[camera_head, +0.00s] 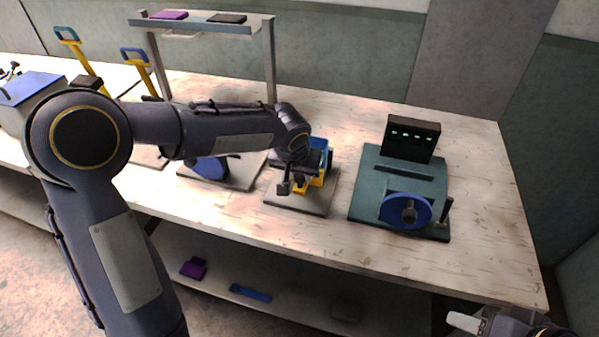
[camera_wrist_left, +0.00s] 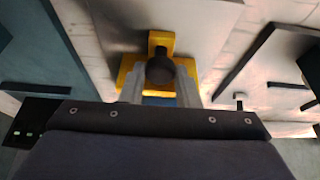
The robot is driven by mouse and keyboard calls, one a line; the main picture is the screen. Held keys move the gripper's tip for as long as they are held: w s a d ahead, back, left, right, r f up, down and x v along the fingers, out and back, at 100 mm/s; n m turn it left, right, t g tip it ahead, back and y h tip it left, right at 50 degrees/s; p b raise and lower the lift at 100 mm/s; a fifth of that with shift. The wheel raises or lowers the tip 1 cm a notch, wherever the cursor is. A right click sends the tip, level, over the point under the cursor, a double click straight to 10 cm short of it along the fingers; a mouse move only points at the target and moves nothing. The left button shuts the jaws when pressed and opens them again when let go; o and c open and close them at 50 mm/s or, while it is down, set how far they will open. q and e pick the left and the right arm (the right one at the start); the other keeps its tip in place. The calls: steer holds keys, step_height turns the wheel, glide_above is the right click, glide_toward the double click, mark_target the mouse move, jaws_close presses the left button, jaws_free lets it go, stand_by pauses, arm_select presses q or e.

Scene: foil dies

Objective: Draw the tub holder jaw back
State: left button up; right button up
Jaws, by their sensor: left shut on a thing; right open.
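The tub holder stands on a grey base plate (camera_head: 302,200) in the middle of the bench, with a yellow part (camera_head: 319,180) and a blue part (camera_head: 320,145). My left gripper (camera_head: 297,181) reaches over it from the left and hides much of it. In the left wrist view a dark round knob (camera_wrist_left: 160,67) sits in front of the yellow part (camera_wrist_left: 162,40), between the fingers of my left gripper (camera_wrist_left: 159,80), which are shut on it. How far the jaw is drawn cannot be told. My right gripper (camera_head: 468,322) is open, partly in view at the bottom right.
A teal machine (camera_head: 372,180) with a blue handwheel (camera_head: 404,209) stands to the right of the holder. A blue round part (camera_head: 209,168) on another plate is to the left. A raised shelf (camera_head: 200,24) stands behind. The bench's right end is clear.

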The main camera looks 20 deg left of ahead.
mark_target(298, 192)
arm_select(q)
steer(key=shift+s+f+b, duration=0.1)
steer(key=shift+s+b, duration=0.25)
steer(key=shift+b, duration=0.05)
jaws_close()
steer(key=s+b, duration=0.1)
steer(key=s, duration=0.1)
steer(key=shift+s, duration=0.35)
steer(key=o, duration=1)
jaws_free()
steer(key=shift+s+a, duration=0.1)
steer(key=shift+o, duration=0.2)
steer(key=v, duration=0.8)
